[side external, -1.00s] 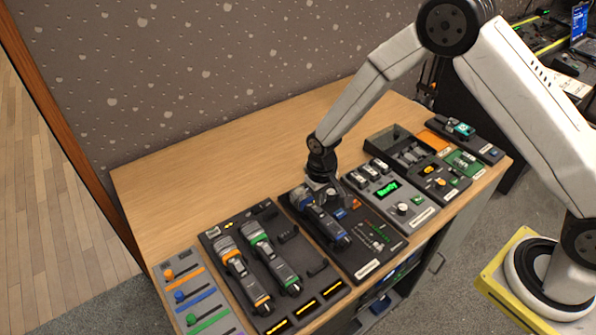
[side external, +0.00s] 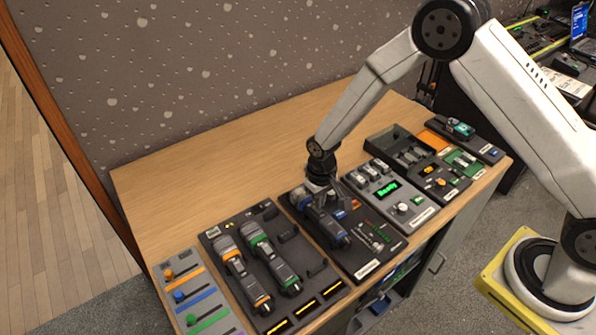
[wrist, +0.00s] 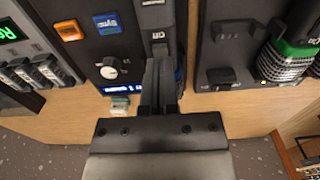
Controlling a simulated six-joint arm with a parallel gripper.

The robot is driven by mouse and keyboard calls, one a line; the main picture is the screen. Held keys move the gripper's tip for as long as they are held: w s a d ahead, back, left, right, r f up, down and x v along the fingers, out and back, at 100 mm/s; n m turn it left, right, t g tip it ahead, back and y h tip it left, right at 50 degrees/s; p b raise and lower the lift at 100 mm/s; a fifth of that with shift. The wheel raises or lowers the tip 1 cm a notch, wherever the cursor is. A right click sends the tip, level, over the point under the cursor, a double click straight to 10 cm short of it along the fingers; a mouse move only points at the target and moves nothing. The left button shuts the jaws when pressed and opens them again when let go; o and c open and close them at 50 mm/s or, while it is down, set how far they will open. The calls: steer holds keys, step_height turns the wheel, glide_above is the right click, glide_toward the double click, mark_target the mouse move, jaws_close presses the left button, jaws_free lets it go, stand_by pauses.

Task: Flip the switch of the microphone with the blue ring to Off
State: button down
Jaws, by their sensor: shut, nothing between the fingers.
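The dark microphone with the blue ring (side external: 333,232) lies in a black panel (side external: 362,262), in the side view. My gripper (side external: 326,208) is right over its upper body and hides part of it. In the wrist view the microphone's body (wrist: 155,14) runs away from my shut, empty gripper (wrist: 160,66). The fingertips are at or just above a small labelled area (wrist: 158,36) on the microphone. The fingers cover much of the area around the switch, so I cannot tell its position or whether they touch it. A little blue shows beside the fingers.
Two microphones, with an orange ring (side external: 229,254) and a green ring (side external: 260,244), lie in the panel to the left. A white knob (wrist: 108,68), a blue button (wrist: 107,22) and an orange button (wrist: 69,30) are close beside my fingers. Bare wood lies behind the panels.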

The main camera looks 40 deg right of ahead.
mark_target(321, 210)
steer(key=shift+f, duration=0.8)
stand_by(0.7)
steer(key=shift+r, duration=3.5)
steer(key=shift+s+d+r, duration=0.2)
steer(key=shift+d+r, duration=0.05)
steer(key=shift+r, duration=0.15)
steer(key=s+d+r+t, duration=0.1)
steer(key=s+d+r, duration=0.3)
steer(key=s, duration=0.4)
steer(key=s+d+r+t, duration=0.1)
steer(key=s+d+r, duration=0.3)
steer(key=s+r, duration=0.3)
steer(key=shift+s+t, duration=0.3)
steer(key=shift+s, duration=0.15)
